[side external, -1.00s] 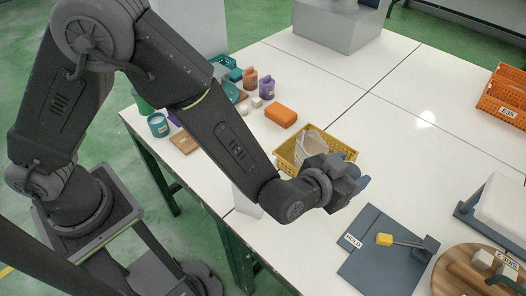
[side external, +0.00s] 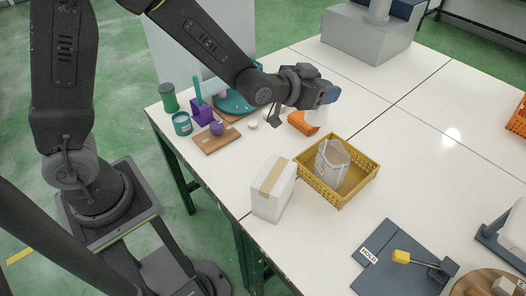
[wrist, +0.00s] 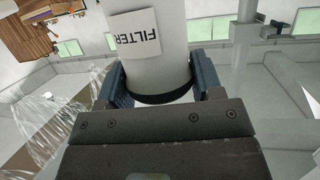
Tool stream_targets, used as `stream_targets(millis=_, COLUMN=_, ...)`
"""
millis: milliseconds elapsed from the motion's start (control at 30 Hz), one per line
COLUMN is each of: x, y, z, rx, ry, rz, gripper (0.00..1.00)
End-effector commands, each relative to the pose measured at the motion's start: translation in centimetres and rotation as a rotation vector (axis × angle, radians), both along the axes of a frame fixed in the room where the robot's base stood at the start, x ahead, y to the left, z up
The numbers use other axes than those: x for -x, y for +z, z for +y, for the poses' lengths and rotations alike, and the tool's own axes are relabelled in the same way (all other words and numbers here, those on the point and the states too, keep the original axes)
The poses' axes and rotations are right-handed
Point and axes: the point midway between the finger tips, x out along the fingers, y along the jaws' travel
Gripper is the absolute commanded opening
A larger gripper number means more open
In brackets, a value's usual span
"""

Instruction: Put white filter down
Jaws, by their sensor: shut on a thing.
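The white filter (wrist: 176,62) is a white cylinder with a paper label reading FILTER. In the wrist view it sits between the two blue jaws of my gripper (wrist: 160,82), which are shut on it. In the side view my gripper (side external: 328,92) is raised over the far left part of the white table, near an orange block (side external: 303,122). The arm and gripper hide most of the filter there, and its exact height above the table cannot be told.
A yellow basket (side external: 362,178) holds a clear bag (side external: 331,163). A white taped box (side external: 268,200) stands beside it. A wooden board (side external: 216,138) with purple items and a teal cup (side external: 182,124) lie left. A blue-grey HOLD mat (side external: 385,262) lies right. White table between is clear.

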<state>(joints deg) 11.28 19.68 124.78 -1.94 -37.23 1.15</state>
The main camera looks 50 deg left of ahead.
Motion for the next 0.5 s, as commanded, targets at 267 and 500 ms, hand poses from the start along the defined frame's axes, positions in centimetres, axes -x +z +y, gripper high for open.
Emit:
stream_targets(millis=267, x=1.9, y=-0.3, z=11.1, rx=-0.001, ry=0.002, rz=-0.001, gripper=0.33)
stream_targets(millis=500, x=6.6, y=-1.6, z=19.1, rx=0.001, ry=-0.008, rz=0.000, gripper=0.33)
